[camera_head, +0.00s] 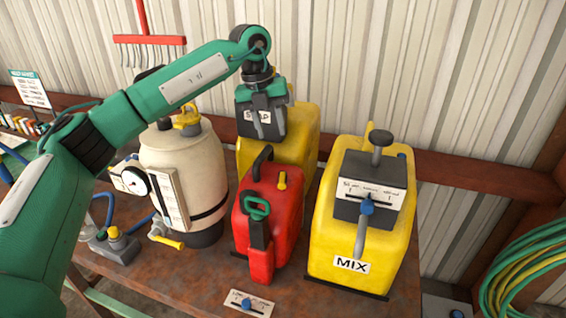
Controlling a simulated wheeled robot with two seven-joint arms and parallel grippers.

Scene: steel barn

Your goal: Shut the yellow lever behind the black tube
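A small yellow lever (282,180) stands on top of the red can (285,212), right of its black handle (262,160). I cannot tell which the task names. My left gripper (262,110) points down before the rear yellow container (302,130), above and behind the red can. Its finger opening is unclear. My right gripper is out of view.
A yellow MIX container (335,235) with a grey lever stands at right. A gauge (133,181) and tag hang on the tank. A grey box (115,245) with blue hose lies left. A label card (248,303) lies in front. Green hose (520,270) hangs far right.

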